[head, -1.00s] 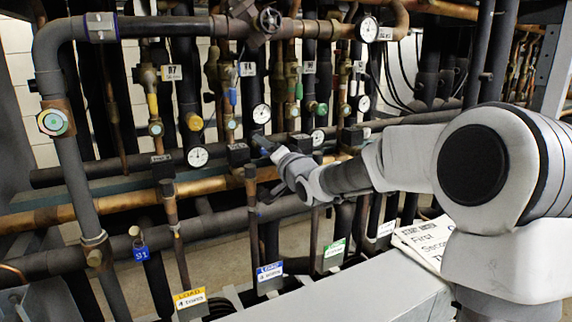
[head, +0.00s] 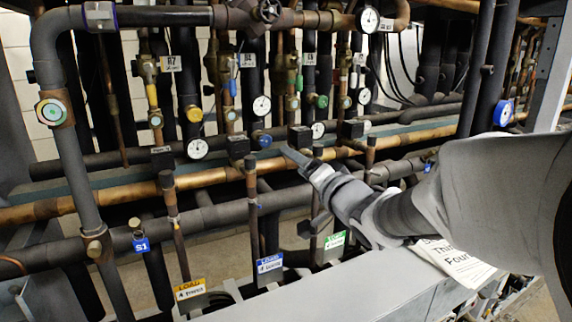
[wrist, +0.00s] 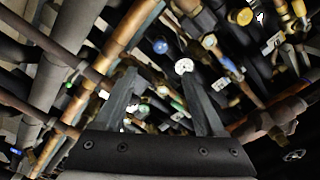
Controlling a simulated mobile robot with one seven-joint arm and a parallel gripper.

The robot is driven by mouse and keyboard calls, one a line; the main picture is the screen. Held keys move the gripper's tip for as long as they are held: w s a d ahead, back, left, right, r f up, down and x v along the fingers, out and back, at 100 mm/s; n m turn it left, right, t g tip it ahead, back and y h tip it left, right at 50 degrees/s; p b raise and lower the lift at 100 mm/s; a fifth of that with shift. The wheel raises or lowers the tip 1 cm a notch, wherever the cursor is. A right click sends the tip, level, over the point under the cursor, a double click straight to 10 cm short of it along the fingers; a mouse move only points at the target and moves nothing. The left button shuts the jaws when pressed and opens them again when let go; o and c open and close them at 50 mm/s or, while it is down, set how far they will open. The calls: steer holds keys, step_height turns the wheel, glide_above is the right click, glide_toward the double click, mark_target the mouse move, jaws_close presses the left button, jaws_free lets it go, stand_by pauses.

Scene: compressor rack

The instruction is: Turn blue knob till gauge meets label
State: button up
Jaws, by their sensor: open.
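The blue knob (head: 265,140) sits on the pipework at the middle of the head view; it also shows in the wrist view (wrist: 160,46), beyond my fingertips. A white round gauge (head: 262,105) is just above it, and another gauge (head: 198,149) is to its left. Their needles are too small to read. A blue-topped load label (head: 270,263) hangs low, below the knob.
Dense pipes and valves fill the rack. A yellow knob (head: 194,114) and a green knob (head: 321,101) flank the blue one. A copper pipe (head: 100,206) runs across below. A grey ledge (head: 330,290) and printed sheets (head: 455,262) are in front.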

mark_target(266, 141)
steer(key=shift+s+d, duration=0.1)
steer(key=shift+s, duration=0.1)
steer(key=w+a+n+b, duration=0.2)
steer(key=w+n, duration=0.2)
steer(key=w, duration=0.1)
steer(key=w+a+n+b, duration=0.2)
steer(key=w+n+b, duration=0.1)
steer(key=w+n, duration=0.2)
steer(key=w+a+n+b, duration=0.2)
steer(key=w+n, duration=0.2)
steer(key=w, duration=0.1)
steer(key=shift+w+a+r, duration=0.1)
steer(key=shift+w+a, duration=0.15)
steer(key=shift+a, duration=0.05)
stand_by(0.7)
jaws_close()
stand_by(0.3)
